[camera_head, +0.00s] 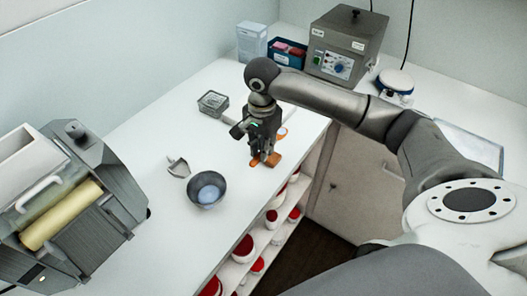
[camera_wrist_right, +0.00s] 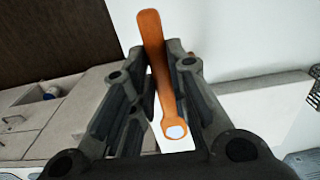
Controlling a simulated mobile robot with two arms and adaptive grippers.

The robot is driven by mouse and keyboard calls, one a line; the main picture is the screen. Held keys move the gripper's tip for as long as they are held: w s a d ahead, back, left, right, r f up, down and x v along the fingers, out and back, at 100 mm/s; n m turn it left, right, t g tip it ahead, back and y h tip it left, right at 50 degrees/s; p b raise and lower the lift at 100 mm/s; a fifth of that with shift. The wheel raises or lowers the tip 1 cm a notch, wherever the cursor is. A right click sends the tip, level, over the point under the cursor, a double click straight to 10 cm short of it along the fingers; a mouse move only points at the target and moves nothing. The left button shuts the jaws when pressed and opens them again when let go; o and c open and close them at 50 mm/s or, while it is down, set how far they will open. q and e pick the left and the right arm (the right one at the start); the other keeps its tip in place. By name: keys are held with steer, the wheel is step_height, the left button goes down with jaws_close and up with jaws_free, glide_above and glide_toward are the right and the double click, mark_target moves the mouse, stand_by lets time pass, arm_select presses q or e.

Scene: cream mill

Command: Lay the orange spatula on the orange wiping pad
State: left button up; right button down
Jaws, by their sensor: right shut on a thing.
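My right gripper (camera_head: 262,154) is shut on the orange spatula (camera_wrist_right: 155,45), low over the front part of the white counter. In the right wrist view the spatula lies lengthwise between the two fingers, its end with a hole toward the palm. In the head view that end (camera_head: 281,133) shows to the right of the gripper, and the other end shows below the fingers. The orange wiping pad (camera_head: 273,159) is a small darker orange block right beside the fingertips, partly hidden by them. I cannot tell whether spatula and pad touch. My left gripper is not in view.
A dark bowl (camera_head: 206,189) and a small metal scoop (camera_head: 179,167) are on the counter to the left. A roller mill (camera_head: 75,200) stands at far left. The counter edge drops to shelves of red-and-white jars (camera_head: 244,248).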

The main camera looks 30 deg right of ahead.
steer(key=w+f, duration=0.1)
steer(key=w+d+f, duration=0.1)
steer(key=shift+d+f, duration=0.15)
steer(key=shift+f, duration=0.2)
steer(key=shift+w+d+f, duration=0.2)
steer(key=shift+f, duration=0.2)
step_height(320, 180, down, 2)
steer(key=shift+f+p, duration=0.1)
steer(key=shift+p, duration=0.8)
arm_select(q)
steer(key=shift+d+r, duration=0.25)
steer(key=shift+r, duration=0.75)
arm_select(e)
steer(key=shift+f, duration=0.45)
steer(key=c, duration=1.4)
jaws_free()
steer(key=shift+f, duration=0.1)
arm_select(q)
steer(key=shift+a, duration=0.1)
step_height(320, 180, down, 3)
steer(key=b, duration=0.2)
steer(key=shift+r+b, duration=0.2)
steer(key=shift+b, duration=0.1)
arm_select(e)
step_height(320, 180, up, 12)
steer(key=shift+r, duration=0.15)
